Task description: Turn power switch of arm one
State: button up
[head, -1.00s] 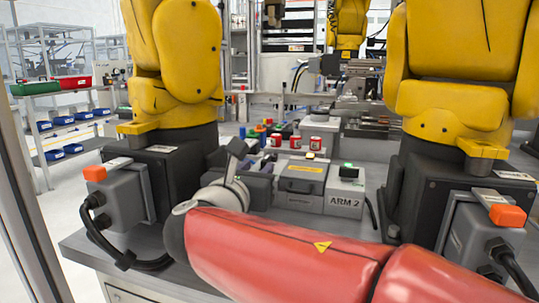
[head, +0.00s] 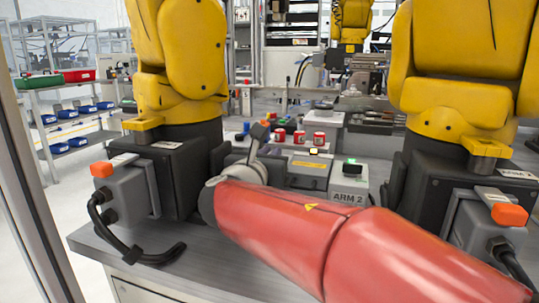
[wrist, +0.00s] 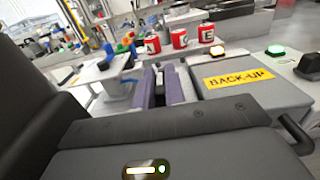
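My gripper shows in the wrist view as two purple-grey fingers (wrist: 166,86), apart with a narrow gap and nothing clearly held between them. In the head view my red arm reaches left across the bench, and its dark end (head: 258,134) stands left of the control boxes. The ARM 2 box (head: 348,183) carries a green light (head: 350,161). The box with the yellow BACK-UP label (wrist: 240,78) is right of the fingers and has an amber light (wrist: 217,51). No ARM 1 label or switch can be made out; my arm hides part of that area.
Two yellow robot arms on black bases, left (head: 180,60) and right (head: 455,80), flank the boxes. Several red cans (head: 299,137) stand behind. A black cable (head: 140,255) lies on the bench's left. The grey bench top (head: 215,250) is clear in front.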

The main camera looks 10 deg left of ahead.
jog(key=shift+m+h, duration=0.8)
jog(key=shift+h, duration=0.4)
grip_shut()
jog(key=o, duration=0.7)
grip_release()
jog(key=shift+v, duration=3.9)
jog(key=shift+r, duration=0.15)
